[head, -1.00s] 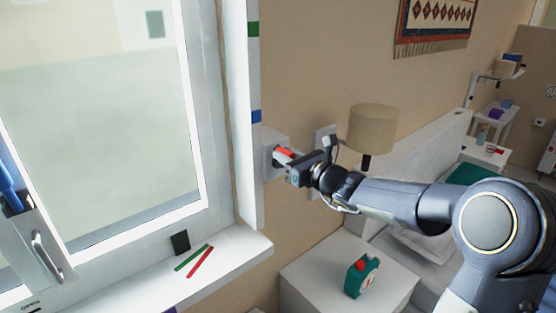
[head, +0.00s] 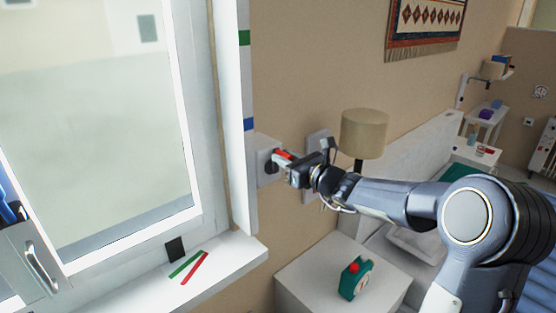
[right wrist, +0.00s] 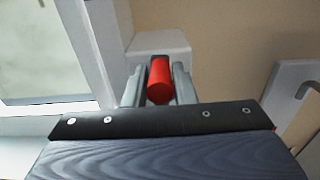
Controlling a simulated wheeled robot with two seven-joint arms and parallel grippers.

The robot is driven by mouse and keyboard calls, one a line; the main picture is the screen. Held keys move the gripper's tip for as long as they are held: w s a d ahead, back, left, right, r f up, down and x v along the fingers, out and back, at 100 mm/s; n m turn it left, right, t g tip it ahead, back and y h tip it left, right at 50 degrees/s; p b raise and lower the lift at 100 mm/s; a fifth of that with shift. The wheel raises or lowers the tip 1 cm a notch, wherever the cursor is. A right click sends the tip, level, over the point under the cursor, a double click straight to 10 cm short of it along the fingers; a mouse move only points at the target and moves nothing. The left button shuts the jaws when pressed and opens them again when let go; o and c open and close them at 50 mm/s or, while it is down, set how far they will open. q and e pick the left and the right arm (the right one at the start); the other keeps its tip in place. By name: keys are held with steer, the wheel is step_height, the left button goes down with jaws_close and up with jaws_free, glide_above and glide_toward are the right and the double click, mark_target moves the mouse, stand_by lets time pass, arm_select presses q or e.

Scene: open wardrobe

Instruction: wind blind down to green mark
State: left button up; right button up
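The green mark (head: 244,38) is on the white side strip of the window frame, above a blue mark (head: 249,124). I cannot make out the blind's lower edge. A white winder box (head: 265,150) on the wall right of the frame carries a crank with a red handle (head: 284,154). My right gripper (head: 291,160) is at the handle. In the right wrist view the red handle (right wrist: 159,82) sits between the two fingers (right wrist: 158,88), which appear closed on its sides. The box (right wrist: 160,43) shows behind it. My left gripper is not in view.
The window sill (head: 215,262) holds a dark block (head: 175,249) and green and red strips. A wall plate (head: 316,145) is right of the winder. A lamp (head: 365,134) and a white bedside table (head: 310,275) with a green clock (head: 355,278) stand further right.

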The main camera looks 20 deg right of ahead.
steer(key=shift+w+d+f, duration=0.1)
steer(key=shift+w+d, duration=0.05)
steer(key=shift+d, duration=0.25)
steer(key=shift+w+d+f, duration=0.1)
steer(key=shift+d, duration=0.4)
steer(key=shift+w+d+f, duration=0.3)
steer(key=shift+d+f, duration=0.35)
steer(key=shift+d, duration=0.1)
